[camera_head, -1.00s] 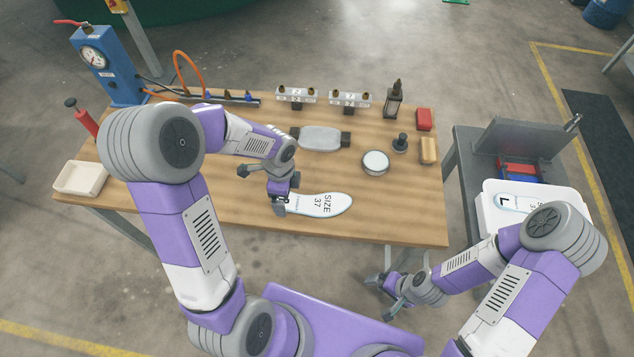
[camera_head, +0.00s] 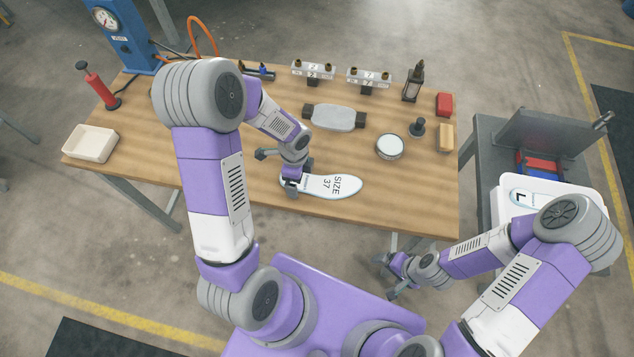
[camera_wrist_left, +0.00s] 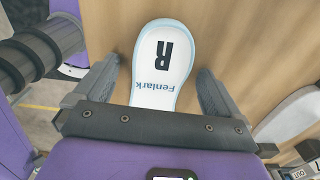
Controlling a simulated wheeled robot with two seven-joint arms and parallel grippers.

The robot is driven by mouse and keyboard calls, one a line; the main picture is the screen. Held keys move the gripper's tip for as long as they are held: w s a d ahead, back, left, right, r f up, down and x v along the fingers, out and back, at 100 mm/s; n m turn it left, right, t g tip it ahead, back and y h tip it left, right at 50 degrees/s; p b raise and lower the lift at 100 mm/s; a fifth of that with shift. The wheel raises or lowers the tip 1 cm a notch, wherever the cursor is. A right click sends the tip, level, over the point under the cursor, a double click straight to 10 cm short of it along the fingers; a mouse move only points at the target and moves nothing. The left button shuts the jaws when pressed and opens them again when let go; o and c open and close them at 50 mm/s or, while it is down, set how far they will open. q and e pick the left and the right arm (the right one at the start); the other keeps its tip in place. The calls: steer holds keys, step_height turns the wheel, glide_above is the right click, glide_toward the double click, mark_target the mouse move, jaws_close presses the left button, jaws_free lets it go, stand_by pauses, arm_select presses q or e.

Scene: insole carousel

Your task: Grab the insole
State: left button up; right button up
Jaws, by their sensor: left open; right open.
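A white insole (camera_head: 335,186) printed "SIZE 37" lies flat near the front edge of the wooden table. In the left wrist view the insole (camera_wrist_left: 165,65) shows a large "R" and "Fenlark". My left gripper (camera_head: 290,187) is at the insole's left end; in the wrist view its two open fingers (camera_wrist_left: 158,95) stand on either side of the insole, with gaps. My right gripper (camera_head: 393,277) is open and empty, low in front of the table. A second insole marked "L" (camera_head: 521,197) lies in a white tray (camera_head: 507,220) on the right.
A grey side stand (camera_head: 487,150) is at right.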

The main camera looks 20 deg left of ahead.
arm_select(q)
steer(key=shift+c, duration=0.5)
steer(key=c, duration=1)
